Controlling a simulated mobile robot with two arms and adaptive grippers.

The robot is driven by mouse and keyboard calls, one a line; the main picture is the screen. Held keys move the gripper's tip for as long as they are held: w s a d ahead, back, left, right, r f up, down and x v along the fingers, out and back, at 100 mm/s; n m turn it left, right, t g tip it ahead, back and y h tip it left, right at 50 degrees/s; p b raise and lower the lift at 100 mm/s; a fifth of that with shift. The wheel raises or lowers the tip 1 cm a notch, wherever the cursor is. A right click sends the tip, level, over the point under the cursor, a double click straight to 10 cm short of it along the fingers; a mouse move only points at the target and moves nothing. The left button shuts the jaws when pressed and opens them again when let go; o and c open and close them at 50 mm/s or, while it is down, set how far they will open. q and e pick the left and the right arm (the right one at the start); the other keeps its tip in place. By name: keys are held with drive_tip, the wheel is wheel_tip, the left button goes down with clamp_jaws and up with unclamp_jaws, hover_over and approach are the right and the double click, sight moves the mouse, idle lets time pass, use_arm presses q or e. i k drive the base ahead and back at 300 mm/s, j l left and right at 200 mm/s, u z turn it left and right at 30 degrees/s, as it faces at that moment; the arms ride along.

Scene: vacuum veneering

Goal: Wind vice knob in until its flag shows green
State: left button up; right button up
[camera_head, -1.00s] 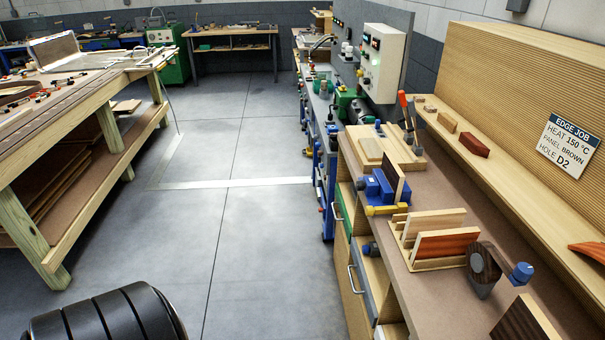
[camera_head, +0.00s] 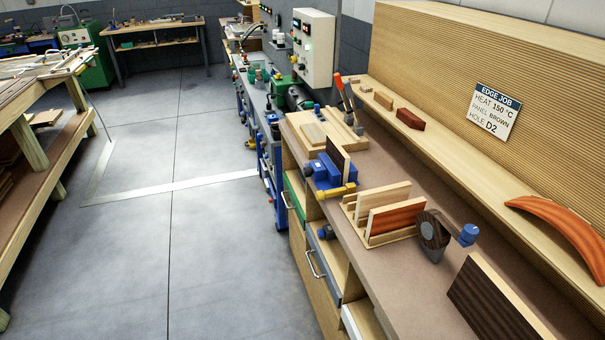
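A blue vice (camera_head: 322,172) stands near the front edge of the right-hand bench, with a dark brown panel (camera_head: 338,160) upright at it. A yellow bar-like part (camera_head: 336,191) lies across the vice's near side. A dark blue round knob (camera_head: 326,232) sticks out below the bench top at the front of the cabinet; I cannot tell whether it belongs to the vice. I cannot make out a green flag on the vice. Neither of my grippers is in view.
A drawer (camera_head: 318,258) stands at the cabinet front. The grey floor (camera_head: 215,250) at left is clear.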

sight(308, 171)
drive_tip(key=i+j+z, duration=0.15)
drive_tip(key=j, duration=0.2)
drive_tip(key=i+j+z, duration=0.15)
drive_tip(key=j, duration=0.2)
drive_tip(key=j+z, duration=0.2)
drive_tip(key=j, duration=0.15)
drive_tip(key=i+j+z, duration=0.15)
drive_tip(key=j, duration=0.2)
